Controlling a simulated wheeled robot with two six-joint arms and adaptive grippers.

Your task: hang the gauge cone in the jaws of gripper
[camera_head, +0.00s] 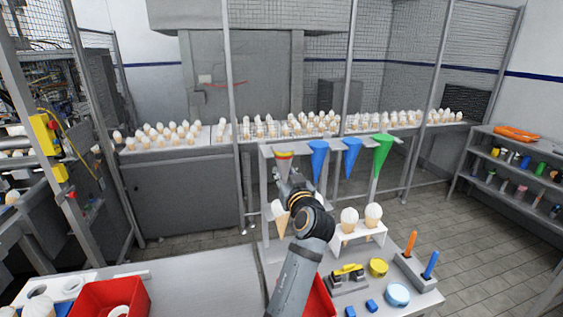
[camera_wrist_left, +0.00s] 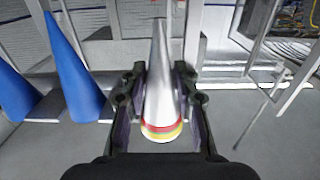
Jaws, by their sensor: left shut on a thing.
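The gauge cone (camera_head: 285,157) is silver-grey with red and yellow bands at its wide end. In the head view it stands wide end up at the left end of the rail. My left gripper (camera_head: 283,176) is around it, just below the bands, and hides its lower part. In the left wrist view the cone (camera_wrist_left: 160,85) lies between the two dark fingers of my left gripper (camera_wrist_left: 159,75), which is shut on it. Whether the rail's own jaws hold the cone cannot be told. My right gripper is not in view.
Two blue cones (camera_head: 318,158) and a green cone (camera_head: 382,152) hang along the rail (camera_head: 336,143) to the right. Below stand ice cream cones in a white holder (camera_head: 360,232). A red bin (camera_head: 108,297) is at the lower left. The grey tabletop (camera_head: 205,285) beside it is clear.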

